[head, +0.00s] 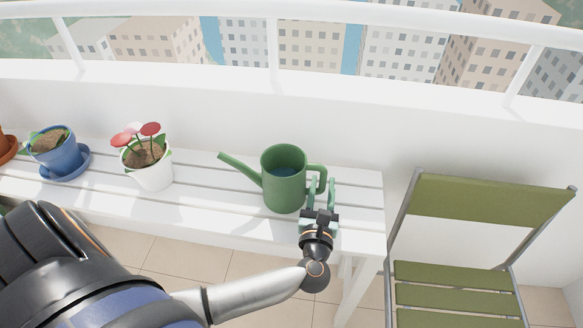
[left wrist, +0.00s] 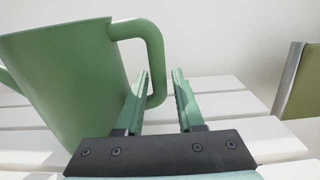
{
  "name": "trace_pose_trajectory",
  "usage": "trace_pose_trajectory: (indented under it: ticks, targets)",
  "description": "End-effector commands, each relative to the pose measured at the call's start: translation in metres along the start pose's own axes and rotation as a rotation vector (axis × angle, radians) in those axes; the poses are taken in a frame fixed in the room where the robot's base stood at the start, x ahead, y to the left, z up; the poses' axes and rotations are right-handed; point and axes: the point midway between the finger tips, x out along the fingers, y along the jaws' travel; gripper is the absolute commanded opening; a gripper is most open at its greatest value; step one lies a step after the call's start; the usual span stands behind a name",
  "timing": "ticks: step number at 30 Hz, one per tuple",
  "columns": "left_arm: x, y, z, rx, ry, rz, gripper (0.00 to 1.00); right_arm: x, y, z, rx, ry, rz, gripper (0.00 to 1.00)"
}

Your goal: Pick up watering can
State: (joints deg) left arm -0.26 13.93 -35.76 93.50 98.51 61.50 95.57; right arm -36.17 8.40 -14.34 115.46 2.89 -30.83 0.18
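A green watering can (head: 284,185) stands upright on a white slatted bench (head: 215,197), with its spout to the left and its handle to the right. Its inside looks dark blue, like water. My left gripper (head: 322,187) is at the can's handle side, low over the bench. In the left wrist view the can (left wrist: 75,85) fills the left, and its handle (left wrist: 156,65) comes down close to the left finger. The left gripper (left wrist: 162,92) is open, with a gap between its fingers; I see nothing clamped in it. My right gripper is not in view.
A white pot with red flowers (head: 152,170) and a blue pot (head: 58,152) on a saucer stand left on the bench. A green folding chair (head: 490,200) stands to the right. A white wall and railing (head: 273,45) run behind.

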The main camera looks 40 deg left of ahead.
Motion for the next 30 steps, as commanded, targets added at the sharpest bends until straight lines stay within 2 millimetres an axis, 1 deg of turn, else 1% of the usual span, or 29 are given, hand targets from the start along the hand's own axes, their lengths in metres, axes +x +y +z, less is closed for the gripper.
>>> trace_pose_trajectory:
  ticks: [4,10,20,30]
  targets:
    - [0.0009,0.0033,0.0,0.001,0.0,0.001,0.37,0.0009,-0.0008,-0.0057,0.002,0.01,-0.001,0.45]
    - [0.0009,0.0032,-0.0003,0.0,0.0,0.001,0.37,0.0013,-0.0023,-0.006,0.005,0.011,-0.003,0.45]
    - [0.0009,0.003,-0.0002,0.0,0.0,0.001,0.0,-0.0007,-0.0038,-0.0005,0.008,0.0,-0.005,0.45]
    - [0.0009,0.0031,-0.0001,0.0,0.0,0.001,0.0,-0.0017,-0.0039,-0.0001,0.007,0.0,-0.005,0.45]
